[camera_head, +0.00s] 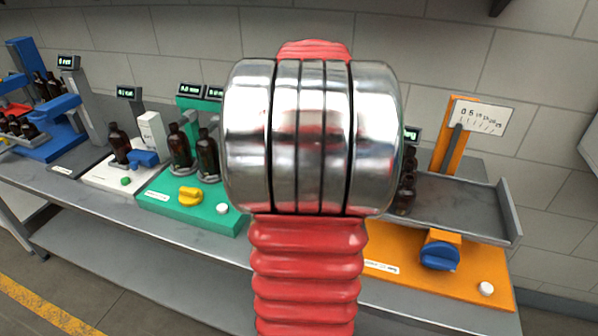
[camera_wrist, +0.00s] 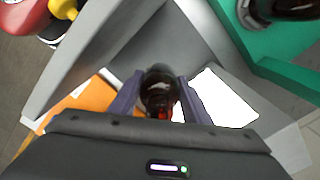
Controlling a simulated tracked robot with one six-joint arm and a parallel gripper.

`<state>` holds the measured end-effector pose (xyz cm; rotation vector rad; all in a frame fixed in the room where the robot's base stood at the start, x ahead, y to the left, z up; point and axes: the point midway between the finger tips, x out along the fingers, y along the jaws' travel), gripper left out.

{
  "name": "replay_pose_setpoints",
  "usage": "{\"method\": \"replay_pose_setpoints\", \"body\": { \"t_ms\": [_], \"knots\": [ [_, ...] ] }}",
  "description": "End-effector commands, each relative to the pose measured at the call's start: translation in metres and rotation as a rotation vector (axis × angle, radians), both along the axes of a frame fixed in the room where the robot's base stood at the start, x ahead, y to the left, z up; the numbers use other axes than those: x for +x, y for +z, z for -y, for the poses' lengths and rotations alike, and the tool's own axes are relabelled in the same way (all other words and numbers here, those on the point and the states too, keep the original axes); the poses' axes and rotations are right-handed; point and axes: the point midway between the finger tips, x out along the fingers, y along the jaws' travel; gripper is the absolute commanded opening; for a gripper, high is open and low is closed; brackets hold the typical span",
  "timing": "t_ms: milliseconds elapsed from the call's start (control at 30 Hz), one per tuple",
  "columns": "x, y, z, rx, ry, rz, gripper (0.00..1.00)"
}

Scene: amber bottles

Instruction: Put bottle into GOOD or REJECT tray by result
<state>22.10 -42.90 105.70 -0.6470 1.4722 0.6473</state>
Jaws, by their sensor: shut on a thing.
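In the wrist view, my gripper (camera_wrist: 160,80) is shut on a dark amber bottle (camera_wrist: 160,92), with one purple-grey finger on each side of it. The bottle is seen from near its top, over grey surfaces, so I cannot tell whether it touches anything below. In the head view my red and silver arm fills the middle and hides the gripper. Dark bottles (camera_head: 408,180) stand at the left end of a grey tray (camera_head: 460,208) on the orange station, partly hidden by my arm. No GOOD or REJECT label is readable.
The green station (camera_head: 190,212) holds two bottles, a yellow knob and displays. A white station (camera_head: 100,174) holds one bottle. A blue station (camera_head: 45,150) at far left holds several bottles. The orange station (camera_head: 480,283) has a blue knob and a sign (camera_head: 483,115).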

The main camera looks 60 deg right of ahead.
Motion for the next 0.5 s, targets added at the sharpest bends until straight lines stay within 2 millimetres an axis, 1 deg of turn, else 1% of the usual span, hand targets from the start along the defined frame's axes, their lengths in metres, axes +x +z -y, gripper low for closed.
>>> {"method": "replay_pose_setpoints", "body": {
  "t_ms": [133, 233, 300, 367, 500],
  "knots": [
    [0.008, 0.009, -0.001, -0.002, 0.029, 0.001, 0.19],
    [0.023, 0.025, -0.005, -0.003, 0.092, 0.002, 0.19],
    [0.039, 0.037, -0.01, -0.003, 0.161, 0.002, 0.19],
    [0.056, 0.043, -0.017, -0.002, 0.233, 0.001, 0.19],
    [0.098, 0.042, -0.037, 0.002, 0.426, -0.001, 0.19]
  ]
}}
